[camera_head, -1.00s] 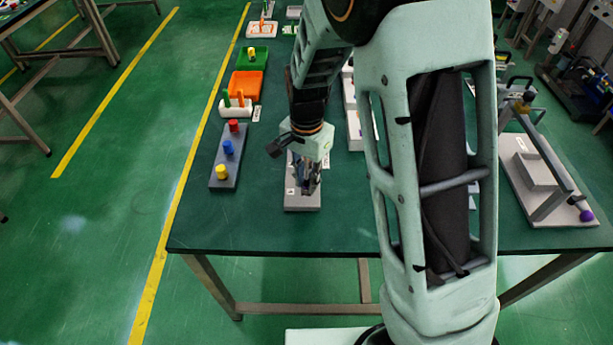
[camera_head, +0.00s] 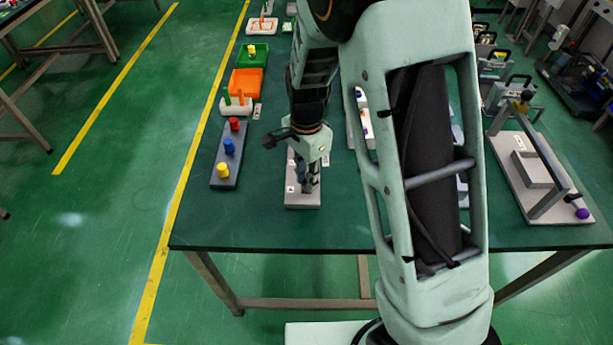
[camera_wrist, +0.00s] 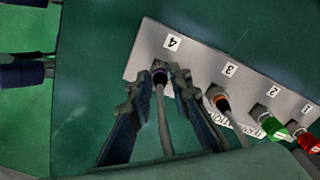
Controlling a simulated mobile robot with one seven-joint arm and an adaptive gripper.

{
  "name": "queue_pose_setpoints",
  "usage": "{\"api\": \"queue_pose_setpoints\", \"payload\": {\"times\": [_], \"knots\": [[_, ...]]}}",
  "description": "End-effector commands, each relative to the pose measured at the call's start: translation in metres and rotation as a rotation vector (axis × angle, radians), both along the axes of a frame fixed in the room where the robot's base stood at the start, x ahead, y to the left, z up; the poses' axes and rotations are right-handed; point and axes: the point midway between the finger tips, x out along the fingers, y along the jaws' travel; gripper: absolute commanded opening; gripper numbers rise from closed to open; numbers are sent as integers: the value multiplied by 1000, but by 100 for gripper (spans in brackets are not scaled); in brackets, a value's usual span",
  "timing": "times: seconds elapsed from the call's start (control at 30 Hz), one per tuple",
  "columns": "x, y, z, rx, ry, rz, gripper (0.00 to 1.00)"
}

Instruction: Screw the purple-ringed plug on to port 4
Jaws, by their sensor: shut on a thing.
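The purple-ringed plug (camera_wrist: 159,77) is at port 4 of the grey port panel (camera_wrist: 147,63) in the wrist view, below the label "4" (camera_wrist: 173,42). Its cable (camera_wrist: 165,125) runs back between my fingers. My gripper (camera_wrist: 160,80) has one finger on each side of the plug and is shut on it. The fingers hide part of the contact, and I cannot tell how far the plug is seated or threaded. In the head view my gripper (camera_head: 308,187) is low over the panel's near end (camera_head: 303,203), and the plug is too small to make out.
Port 3 beside it holds an orange-ringed plug (camera_wrist: 219,98) with a cable. A green plug (camera_wrist: 271,125) and a red plug (camera_wrist: 305,139) are farther right. In the head view, a block with coloured buttons (camera_head: 226,160) stands left of the panel, and the green table (camera_head: 255,225) is clear in front.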

Motion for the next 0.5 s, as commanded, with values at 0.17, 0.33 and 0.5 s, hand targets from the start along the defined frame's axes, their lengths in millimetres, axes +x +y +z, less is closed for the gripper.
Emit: {"api": "queue_pose_setpoints", "payload": {"times": [0.17, 0.33, 0.5], "knots": [[1, 0, 1, 1, -3, 1, 26], [1, 0, 0, 1, -1, 1, 36], [0, 0, 0, 1, -1, 1, 36]]}}
